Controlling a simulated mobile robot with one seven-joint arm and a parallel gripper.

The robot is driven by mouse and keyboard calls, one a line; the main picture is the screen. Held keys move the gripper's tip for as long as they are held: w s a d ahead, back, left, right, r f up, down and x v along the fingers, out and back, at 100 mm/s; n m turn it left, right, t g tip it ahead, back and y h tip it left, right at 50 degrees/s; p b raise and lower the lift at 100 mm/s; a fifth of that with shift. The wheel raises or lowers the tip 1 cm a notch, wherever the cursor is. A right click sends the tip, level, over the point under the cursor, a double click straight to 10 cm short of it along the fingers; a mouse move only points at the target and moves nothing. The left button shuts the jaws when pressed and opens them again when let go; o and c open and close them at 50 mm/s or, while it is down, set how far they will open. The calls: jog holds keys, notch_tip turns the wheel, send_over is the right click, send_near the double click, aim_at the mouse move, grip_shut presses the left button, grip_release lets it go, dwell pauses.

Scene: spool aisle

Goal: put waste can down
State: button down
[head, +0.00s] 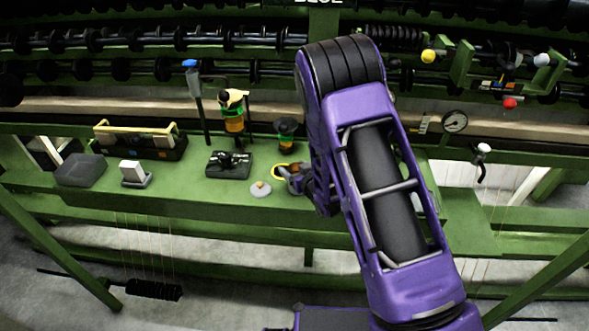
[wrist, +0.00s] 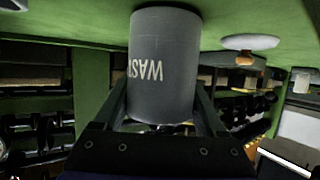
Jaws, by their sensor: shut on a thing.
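The waste can (wrist: 165,45) is a dark grey cylinder with pale lettering, of which "WAS" shows upside down in the wrist view. My gripper (wrist: 163,108) is shut on it, one finger on each side. The can's far end shows against the green bench top (wrist: 100,15); I cannot tell whether it touches. In the head view my gripper (head: 296,180) is at the front part of the green bench (head: 190,190), largely behind my purple arm. The can is not clearly visible there.
A pale disc with an orange knob (head: 261,188) lies close left of my gripper; it also shows in the wrist view (wrist: 250,42). A black block (head: 229,165), a small dark spool (head: 286,130) and an orange-and-yellow item (head: 233,118) stand nearby.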

jog(key=shift+f, duration=0.1)
grip_release()
dwell(0.3)
jog(key=shift+r, duration=0.2)
jog(key=v, duration=1.2)
jog(key=shift+w+d+f, duration=0.1)
jog(key=shift+f, duration=0.05)
